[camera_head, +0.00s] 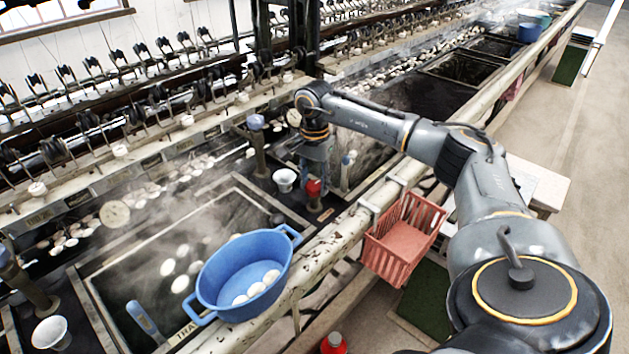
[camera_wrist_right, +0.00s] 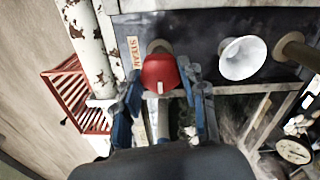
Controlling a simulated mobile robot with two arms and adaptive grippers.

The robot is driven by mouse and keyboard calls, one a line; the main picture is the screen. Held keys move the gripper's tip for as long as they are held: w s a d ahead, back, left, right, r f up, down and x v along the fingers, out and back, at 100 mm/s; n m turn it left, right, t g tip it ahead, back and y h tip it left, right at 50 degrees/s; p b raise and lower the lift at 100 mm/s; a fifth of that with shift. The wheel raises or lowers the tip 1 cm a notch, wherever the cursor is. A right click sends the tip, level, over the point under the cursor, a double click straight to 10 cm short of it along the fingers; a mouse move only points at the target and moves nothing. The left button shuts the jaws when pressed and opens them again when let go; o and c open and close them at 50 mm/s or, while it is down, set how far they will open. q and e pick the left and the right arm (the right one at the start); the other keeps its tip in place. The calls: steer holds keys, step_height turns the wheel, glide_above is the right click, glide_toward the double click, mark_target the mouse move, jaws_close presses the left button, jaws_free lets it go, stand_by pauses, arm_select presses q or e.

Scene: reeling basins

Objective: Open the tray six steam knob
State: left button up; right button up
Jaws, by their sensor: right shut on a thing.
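The red steam knob (camera_head: 313,188) stands on the dark ledge between two basins. It also shows in the right wrist view (camera_wrist_right: 160,73), beside a small label lettered like "STEAM" (camera_wrist_right: 134,52). My right gripper (camera_head: 316,174) reaches down over the knob from above. In the right wrist view its two blue-grey fingers (camera_wrist_right: 163,90) stand on either side of the knob and are shut on it. Part of the knob is hidden by the fingers. I cannot read a tray number at this knob. My left gripper is not in view.
A white cup (camera_head: 285,179) and a post with a blue-grey top (camera_head: 256,124) stand close by. A blue tub (camera_head: 245,272) with white cocoons sits on the basin edge. A red basket (camera_head: 404,240) hangs on the worn front rail (camera_head: 330,238). Steam drifts over the left basin.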

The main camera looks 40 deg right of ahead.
mark_target(314, 184)
steer(key=shift+r, duration=0.1)
steer(key=o, duration=1.2)
steer(key=shift+c, duration=0.2)
step_height(314, 184, up, 12)
